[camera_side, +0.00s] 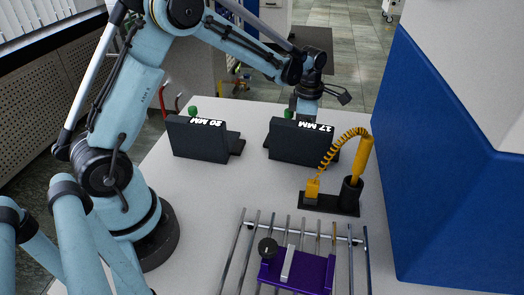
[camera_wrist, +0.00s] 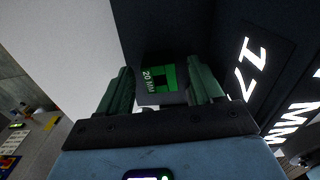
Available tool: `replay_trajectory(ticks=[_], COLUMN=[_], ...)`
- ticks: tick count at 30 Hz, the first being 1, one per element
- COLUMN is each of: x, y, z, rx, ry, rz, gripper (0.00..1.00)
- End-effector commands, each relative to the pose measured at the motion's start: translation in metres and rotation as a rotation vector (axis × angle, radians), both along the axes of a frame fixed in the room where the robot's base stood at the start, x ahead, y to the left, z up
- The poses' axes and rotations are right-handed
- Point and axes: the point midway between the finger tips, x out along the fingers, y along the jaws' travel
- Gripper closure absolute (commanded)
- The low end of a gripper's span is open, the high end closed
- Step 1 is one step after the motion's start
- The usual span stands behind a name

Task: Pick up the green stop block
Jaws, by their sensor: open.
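In the wrist view, a green block (camera_wrist: 160,78) with white "20 MM" lettering and a dark patch sits between and beyond the two dark green fingers of my gripper (camera_wrist: 160,85). The fingers are apart, with a gap to the block on each side; I cannot tell how deep they reach. In the side view, my gripper (camera_side: 306,111) points down behind the dark holder marked "17 MM" (camera_side: 300,146), which hides the fingertips. The block's lower part is hard to make out.
A second dark holder marked "20 MM" (camera_side: 199,141) stands left, with a green piece (camera_side: 193,111) behind it. A yellow tool with a coiled cord (camera_side: 365,158) stands on the right. A purple fixture (camera_side: 312,270) lies on a metal rack in front. A blue-sided machine (camera_side: 440,180) borders the right.

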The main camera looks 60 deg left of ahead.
Motion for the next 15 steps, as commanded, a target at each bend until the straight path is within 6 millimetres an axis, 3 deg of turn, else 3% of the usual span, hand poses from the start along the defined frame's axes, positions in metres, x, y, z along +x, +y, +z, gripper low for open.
replay_trajectory(ticks=[9,15], x=[0.0,-0.0001], y=[-0.0001,-0.0002], z=[-0.007,-0.0068], rx=[0.001,0.001], ry=[-0.001,-0.001], rz=[0.0,0.0], gripper=[0.34,0.63])
